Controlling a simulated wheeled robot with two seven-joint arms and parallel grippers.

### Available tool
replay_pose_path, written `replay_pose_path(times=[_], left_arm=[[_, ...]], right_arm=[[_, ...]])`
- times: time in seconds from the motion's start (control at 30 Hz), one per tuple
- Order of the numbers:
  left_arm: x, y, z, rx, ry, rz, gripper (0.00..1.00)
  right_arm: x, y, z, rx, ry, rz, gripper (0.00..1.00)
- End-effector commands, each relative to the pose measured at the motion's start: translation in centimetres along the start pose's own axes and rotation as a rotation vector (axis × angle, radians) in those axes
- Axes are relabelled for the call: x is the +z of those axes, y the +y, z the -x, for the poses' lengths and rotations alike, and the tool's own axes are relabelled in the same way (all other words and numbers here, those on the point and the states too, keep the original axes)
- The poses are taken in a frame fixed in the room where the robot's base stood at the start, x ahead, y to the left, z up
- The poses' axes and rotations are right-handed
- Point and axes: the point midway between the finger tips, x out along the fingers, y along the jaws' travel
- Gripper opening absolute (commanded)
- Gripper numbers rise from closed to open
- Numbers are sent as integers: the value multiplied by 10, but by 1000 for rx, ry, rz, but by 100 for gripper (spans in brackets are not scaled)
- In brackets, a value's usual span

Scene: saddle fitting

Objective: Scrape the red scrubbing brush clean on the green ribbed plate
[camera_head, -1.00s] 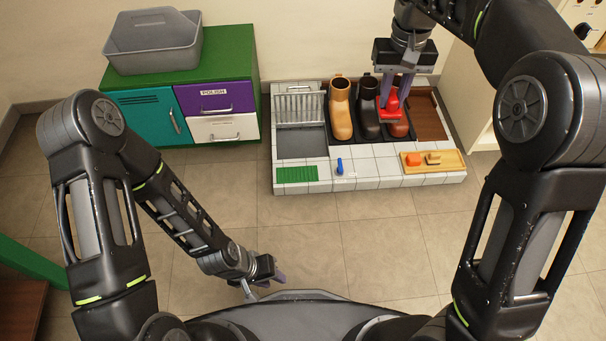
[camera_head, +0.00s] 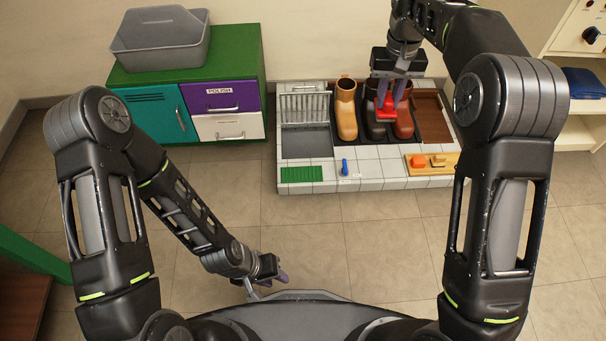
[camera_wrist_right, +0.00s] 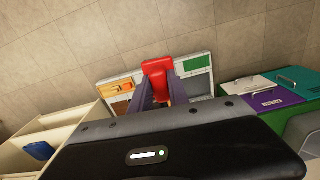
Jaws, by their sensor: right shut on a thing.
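The red scrubbing brush (camera_head: 386,107) is held by my right gripper (camera_head: 390,95) above the dark boot in the head view. In the right wrist view the red brush (camera_wrist_right: 157,72) sits between the two purple fingers of my right gripper (camera_wrist_right: 160,92). The green ribbed plate (camera_head: 302,174) lies flat at the front left of the white tiled stand, with nothing on it; it also shows in the right wrist view (camera_wrist_right: 199,83). My left gripper (camera_head: 268,284) is low over the floor near my base, away from the stand; its jaw opening is unclear.
A tan boot (camera_head: 346,110), a dark boot (camera_head: 376,128) and a brown boot (camera_head: 404,122) stand on the tiled stand (camera_head: 365,184). A wire rack (camera_head: 304,107) is behind the plate. A small blue item (camera_head: 344,167) and a wooden tray (camera_head: 446,162) are along the front.

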Motion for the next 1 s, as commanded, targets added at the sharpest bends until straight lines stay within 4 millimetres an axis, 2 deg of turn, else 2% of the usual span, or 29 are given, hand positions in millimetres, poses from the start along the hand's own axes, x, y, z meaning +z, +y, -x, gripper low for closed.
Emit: replay_pose_path(times=[0.23, 0.33, 0.6, 0.67, 1.0], left_arm=[[0, 0, 0, 0, 0, 0, 33], [0, 0, 0, 0, 0, 0, 33], [0, 0, 0, 0, 0, 0, 33], [0, 0, 0, 0, 0, 0, 33], [0, 0, 0, 0, 0, 0, 33]], right_arm=[[0, 0, 1, 0, 0, 0, 0], [5, 0, 7, -3, 1, -1, 0], [50, 0, 53, -6, 1, -1, 0], [57, 0, 58, -3, 1, 0, 0], [60, 0, 61, 0, 0, 0, 0]])
